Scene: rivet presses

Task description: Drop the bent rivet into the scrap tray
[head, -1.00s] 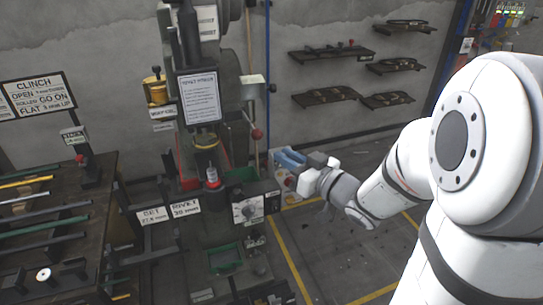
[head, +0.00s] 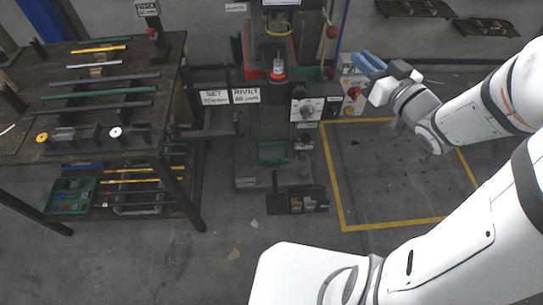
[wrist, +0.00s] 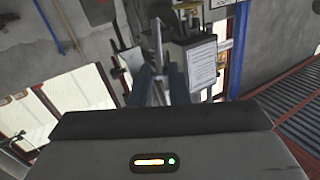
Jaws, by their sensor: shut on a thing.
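My gripper (head: 367,63) is at the upper right of the head view, beside the press's control box, with its blue fingers pointing left. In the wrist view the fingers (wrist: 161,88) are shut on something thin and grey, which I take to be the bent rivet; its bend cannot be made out. In the head view the rivet is too small to see. No tray is readably marked as scrap. A green tray (head: 273,152) sits low on the press, and a black divided tray (head: 312,205) stands at its foot. My gripper is above and right of both.
The rivet press (head: 262,65) has a control box (head: 306,109) and signs in front. A workbench (head: 125,65) with rods stands left, with a green bin (head: 70,196) on its lower shelf. The yellow-outlined floor area (head: 385,180) at right is mostly clear.

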